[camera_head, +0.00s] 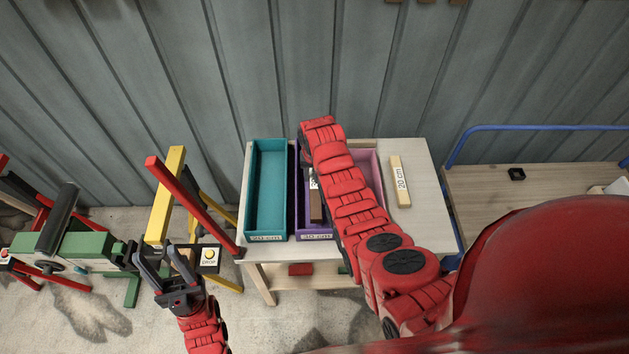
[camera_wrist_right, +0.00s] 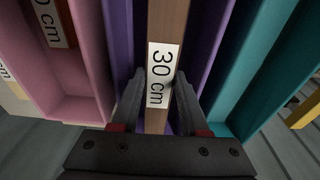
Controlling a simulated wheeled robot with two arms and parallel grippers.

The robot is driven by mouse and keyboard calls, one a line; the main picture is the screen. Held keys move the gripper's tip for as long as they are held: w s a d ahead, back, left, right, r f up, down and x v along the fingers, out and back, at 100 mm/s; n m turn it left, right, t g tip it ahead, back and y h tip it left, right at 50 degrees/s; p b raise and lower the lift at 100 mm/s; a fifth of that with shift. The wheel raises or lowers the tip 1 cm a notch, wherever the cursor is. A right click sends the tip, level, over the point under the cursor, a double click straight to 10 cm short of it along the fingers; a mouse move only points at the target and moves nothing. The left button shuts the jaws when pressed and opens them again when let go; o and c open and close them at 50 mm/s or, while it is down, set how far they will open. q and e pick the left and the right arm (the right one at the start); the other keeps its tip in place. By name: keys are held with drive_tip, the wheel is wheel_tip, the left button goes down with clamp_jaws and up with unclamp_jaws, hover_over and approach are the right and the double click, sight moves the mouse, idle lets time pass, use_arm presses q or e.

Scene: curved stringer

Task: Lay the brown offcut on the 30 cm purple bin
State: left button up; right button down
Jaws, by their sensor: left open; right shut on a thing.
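The brown offcut (camera_wrist_right: 168,25) carries a white "30 cm" label, and my right gripper (camera_wrist_right: 158,100) is shut on it. In the wrist view it lies lengthwise between the walls of the purple bin (camera_wrist_right: 211,30). I cannot tell whether it touches the bin floor. In the head view the offcut (camera_head: 316,207) shows beside my right arm, over the purple bin (camera_head: 314,237) labelled 30 cm. My right arm hides the right gripper and part of the bin there. My left gripper (camera_head: 166,272) is open and empty at lower left, apart from the table.
A teal bin (camera_head: 284,190) stands left of the purple one, a pink bin (camera_head: 378,175) right. The pink bin holds a labelled piece (camera_wrist_right: 54,22). A 20 cm piece (camera_head: 399,181) lies on the table. A yellow beam (camera_head: 164,197) and red bar (camera_head: 190,205) rise near my left gripper.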

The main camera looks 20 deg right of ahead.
drive_tip(key=shift+f+p, duration=0.3)
drive_tip(key=shift+f, duration=0.6)
drive_tip(key=shift+w+f, duration=0.1)
drive_tip(key=shift+f, duration=1.25)
drive_tip(key=shift+f, duration=0.15)
drive_tip(key=shift+c, duration=2.1)
unclamp_jaws()
